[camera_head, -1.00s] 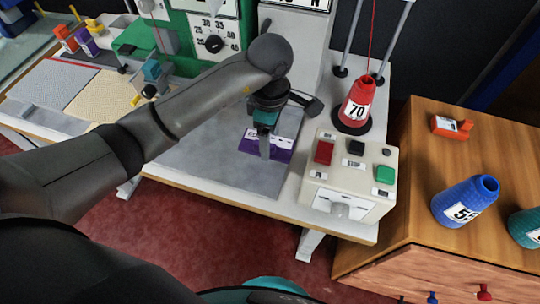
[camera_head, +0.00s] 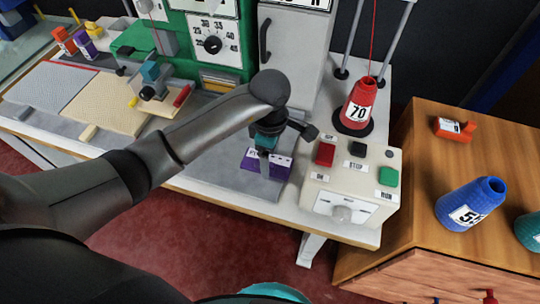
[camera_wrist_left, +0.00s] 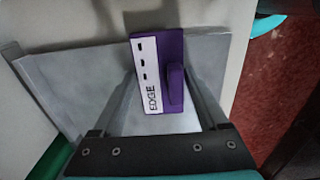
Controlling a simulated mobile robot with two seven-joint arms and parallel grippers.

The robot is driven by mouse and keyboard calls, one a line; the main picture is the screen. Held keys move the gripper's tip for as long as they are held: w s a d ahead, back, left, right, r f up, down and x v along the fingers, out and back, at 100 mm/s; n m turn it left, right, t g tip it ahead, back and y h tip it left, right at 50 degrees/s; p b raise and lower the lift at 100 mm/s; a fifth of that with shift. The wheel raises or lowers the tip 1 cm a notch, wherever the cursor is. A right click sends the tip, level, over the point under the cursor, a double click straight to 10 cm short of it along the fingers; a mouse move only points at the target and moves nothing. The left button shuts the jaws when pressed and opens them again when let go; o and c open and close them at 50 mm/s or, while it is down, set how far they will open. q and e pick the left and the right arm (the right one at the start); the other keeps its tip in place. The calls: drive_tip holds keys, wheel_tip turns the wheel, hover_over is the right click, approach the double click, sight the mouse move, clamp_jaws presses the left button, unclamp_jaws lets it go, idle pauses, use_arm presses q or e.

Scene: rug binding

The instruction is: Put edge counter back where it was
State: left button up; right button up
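The edge counter (camera_head: 262,165) is a purple block with a white label reading EDGE. It is at the grey plate (camera_head: 225,181) on the bench, near the plate's right side. In the left wrist view the edge counter (camera_wrist_left: 155,75) lies between my fingers, with a purple ridge on its right part. My left gripper (camera_head: 264,172) comes down over it, one finger in front of its label. Its fingers (camera_wrist_left: 162,80) are at the block's two sides and appear shut on it. Whether its underside touches the plate cannot be told. My right gripper is not in view.
A control box (camera_head: 351,185) with red, black and green buttons stands right of the plate. A red cone marked 70 (camera_head: 358,104) stands behind it. A tan board (camera_head: 122,98) and an orange and a purple counter (camera_head: 86,43) are at the left. A wooden cabinet (camera_head: 425,180) stands right.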

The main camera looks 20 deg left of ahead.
use_arm(q)
drive_tip(key=o, duration=0.3)
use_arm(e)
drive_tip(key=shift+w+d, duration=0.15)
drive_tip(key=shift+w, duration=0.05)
use_arm(q)
drive_tip(key=shift+r, duration=0.15)
wheel_tip(320, 180, up, 12)
drive_tip(key=p, duration=0.2)
drive_tip(key=shift+p, duration=0.3)
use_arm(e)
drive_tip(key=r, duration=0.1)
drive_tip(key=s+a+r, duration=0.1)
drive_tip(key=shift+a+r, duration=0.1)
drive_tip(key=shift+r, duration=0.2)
